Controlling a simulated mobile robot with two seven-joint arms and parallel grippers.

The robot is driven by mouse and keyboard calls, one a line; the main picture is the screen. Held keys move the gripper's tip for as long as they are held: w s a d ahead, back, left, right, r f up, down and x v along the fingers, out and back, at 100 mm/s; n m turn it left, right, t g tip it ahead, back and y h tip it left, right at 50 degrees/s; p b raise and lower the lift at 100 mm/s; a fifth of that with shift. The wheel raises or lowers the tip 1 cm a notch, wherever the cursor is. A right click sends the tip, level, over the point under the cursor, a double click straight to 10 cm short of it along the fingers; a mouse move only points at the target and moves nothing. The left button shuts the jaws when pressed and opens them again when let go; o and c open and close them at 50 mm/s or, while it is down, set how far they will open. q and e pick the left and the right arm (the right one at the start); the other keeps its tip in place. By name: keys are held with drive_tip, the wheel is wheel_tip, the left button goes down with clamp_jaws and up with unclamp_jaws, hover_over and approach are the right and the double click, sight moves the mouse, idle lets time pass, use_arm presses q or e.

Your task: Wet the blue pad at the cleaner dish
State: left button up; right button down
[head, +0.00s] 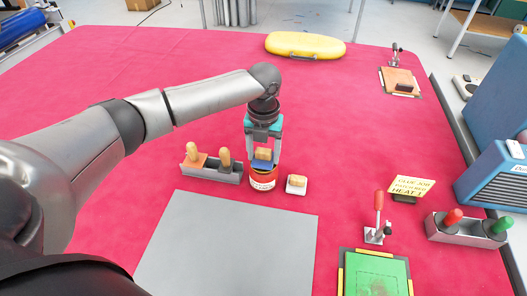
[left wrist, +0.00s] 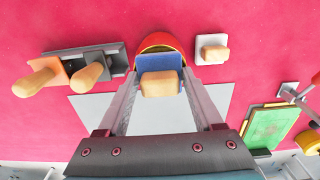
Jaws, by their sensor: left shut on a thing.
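My left gripper (head: 263,152) is shut on the tan handle of the blue pad (head: 261,163), fingers on either side. The pad hangs handle up at the mouth of the round cleaner dish (head: 262,183), which has a red-orange rim and a pale label. In the left wrist view the blue pad (left wrist: 165,62) overlaps the dish's opening, and the dish's rim (left wrist: 160,39) shows beyond it. I cannot tell whether the pad touches the inside. My right gripper is not in view.
A white pad with a tan handle (head: 297,184) sits just right of the dish. A grey holder (head: 228,178) with two wooden-handled tools stands close to its left. A grey sheet (head: 230,245) lies in front. A red-handled clamp and green board (head: 375,275) are front right.

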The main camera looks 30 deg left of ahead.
sight(264, 151)
use_arm(q)
drive_tip(key=shift+f, duration=0.5)
idle(0.3)
idle(0.5)
wheel_tip(264, 151, up, 7)
drive_tip(key=p, duration=0.7)
drive_tip(key=shift+r+p, duration=0.1)
drive_tip(key=shift+p, duration=0.25)
drive_tip(key=shift+d, duration=0.1)
idle(0.5)
